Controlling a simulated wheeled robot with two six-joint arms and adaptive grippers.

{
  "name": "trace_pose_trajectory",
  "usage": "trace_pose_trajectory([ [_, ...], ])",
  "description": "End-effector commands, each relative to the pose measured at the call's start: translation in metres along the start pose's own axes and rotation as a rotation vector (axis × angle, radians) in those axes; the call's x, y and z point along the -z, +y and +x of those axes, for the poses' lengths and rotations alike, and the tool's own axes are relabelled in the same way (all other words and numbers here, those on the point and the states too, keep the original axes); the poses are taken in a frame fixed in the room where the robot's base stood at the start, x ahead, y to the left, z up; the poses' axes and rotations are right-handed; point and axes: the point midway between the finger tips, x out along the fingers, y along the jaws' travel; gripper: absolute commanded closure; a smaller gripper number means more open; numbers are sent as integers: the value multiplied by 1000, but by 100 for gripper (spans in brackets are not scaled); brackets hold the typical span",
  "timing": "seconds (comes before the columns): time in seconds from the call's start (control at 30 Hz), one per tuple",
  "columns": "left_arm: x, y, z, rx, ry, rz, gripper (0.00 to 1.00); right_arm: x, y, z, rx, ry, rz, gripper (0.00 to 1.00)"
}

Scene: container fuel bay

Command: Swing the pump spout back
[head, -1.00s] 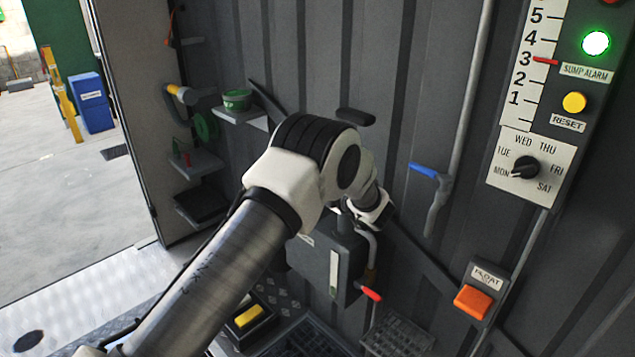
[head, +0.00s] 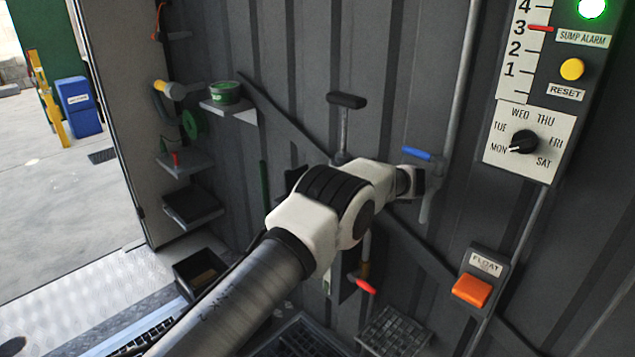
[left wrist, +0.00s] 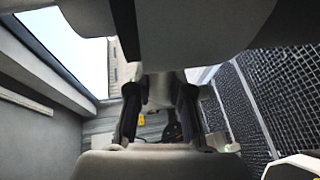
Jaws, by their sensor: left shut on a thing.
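The hand pump stands against the grey ribbed wall, its black T-handle (head: 346,100) upright on a rod. My arm hides most of its body. My left gripper (head: 418,183) is to the right of the T-handle, close below a blue-ended lever (head: 417,153). In the left wrist view, both dark fingers of my left gripper (left wrist: 159,115) are closed in around a pale part. It appears to be the pump spout, though its shape is mostly hidden. A red-ended lever (head: 363,284) shows low, below my wrist. My right gripper is not in view.
A float box with an orange button (head: 472,290) and a panel with a day dial (head: 523,142) are at right. A shelf with a green tin (head: 226,92) is at left. A dark grate (head: 394,330) lies low, and the doorway is open at far left.

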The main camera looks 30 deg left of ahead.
Motion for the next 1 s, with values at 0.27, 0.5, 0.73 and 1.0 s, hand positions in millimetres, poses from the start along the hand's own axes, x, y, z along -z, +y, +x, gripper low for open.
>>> trace_pose_trajectory([
  [0.27,0,2,-1,-2,2,-4,100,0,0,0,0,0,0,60],
  [0.5,0,2,0,-1,2,-3,54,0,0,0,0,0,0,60],
  [0.73,0,2,0,-1,-1,-1,54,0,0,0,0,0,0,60],
  [1.0,-3,10,9,-11,-125,28,54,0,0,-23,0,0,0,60],
])
